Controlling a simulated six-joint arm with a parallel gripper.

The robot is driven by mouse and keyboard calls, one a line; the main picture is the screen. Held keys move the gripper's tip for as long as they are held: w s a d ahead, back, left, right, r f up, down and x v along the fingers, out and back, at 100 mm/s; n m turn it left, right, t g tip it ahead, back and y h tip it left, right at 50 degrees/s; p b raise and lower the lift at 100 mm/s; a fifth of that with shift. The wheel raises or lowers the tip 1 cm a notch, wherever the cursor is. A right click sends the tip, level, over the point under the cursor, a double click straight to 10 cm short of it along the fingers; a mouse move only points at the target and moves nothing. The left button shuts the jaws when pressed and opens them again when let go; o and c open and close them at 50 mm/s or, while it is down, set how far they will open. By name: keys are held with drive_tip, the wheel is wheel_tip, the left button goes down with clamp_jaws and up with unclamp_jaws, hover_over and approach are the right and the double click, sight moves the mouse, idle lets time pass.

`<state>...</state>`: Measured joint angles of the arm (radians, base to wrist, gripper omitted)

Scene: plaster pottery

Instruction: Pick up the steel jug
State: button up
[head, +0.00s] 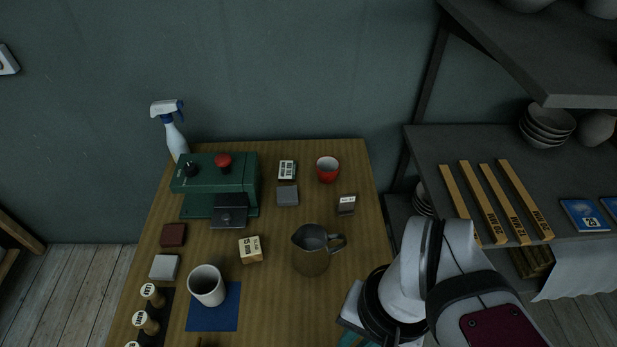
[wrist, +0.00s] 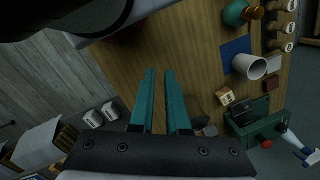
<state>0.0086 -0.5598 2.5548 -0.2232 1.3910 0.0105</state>
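The steel jug (head: 311,257) stands upright on the wooden table, right of centre in the head view. Its handle points right and its spout left. In the wrist view a dark brownish shape (wrist: 198,104) beside the right finger looks like the jug, partly hidden by that finger. My gripper (wrist: 161,72) has two teal fingers with a narrow gap between them and nothing held. In the head view my gripper is in front and to the right of the jug, apart from it, with only a bit of teal showing at the bottom edge.
A white mug (head: 207,286) on a blue mat (head: 213,318) and a small wooden block (head: 250,250) stand left of the jug. A green machine (head: 235,173), a red cup (head: 328,170) and small blocks are behind. A shelf (head: 430,150) stands right of the table.

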drive_tip(key=w+d+r+m+t+h, duration=0.1)
drive_tip(key=w+d+r+t+h, duration=0.2)
drive_tip(key=w+d, duration=0.4)
drive_tip(key=w+d+r+m+t+h, duration=0.2)
drive_tip(key=w+d+r+h, duration=0.1)
drive_tip(key=w+d, duration=0.4)
drive_tip(key=w+d+r+n+t+h, duration=0.1)
drive_tip(key=w+d+r+t, duration=0.25)
drive_tip(key=w, duration=0.35)
drive_tip(key=n+y, duration=0.5)
drive_tip(key=y, duration=0.6)
hover_over(340, 246)
drive_tip(key=s+d, duration=0.3)
wheel_tip(340, 246, down, 5)
drive_tip(key=shift+t, duration=0.45)
drive_tip(key=f, duration=2.1)
drive_tip(key=shift+s+a+f, duration=0.2)
drive_tip(key=shift+s+a, duration=0.05)
drive_tip(key=shift+a, duration=0.1)
drive_tip(key=x, duration=0.8)
drive_tip(key=shift+s, duration=0.1)
clamp_jaws()
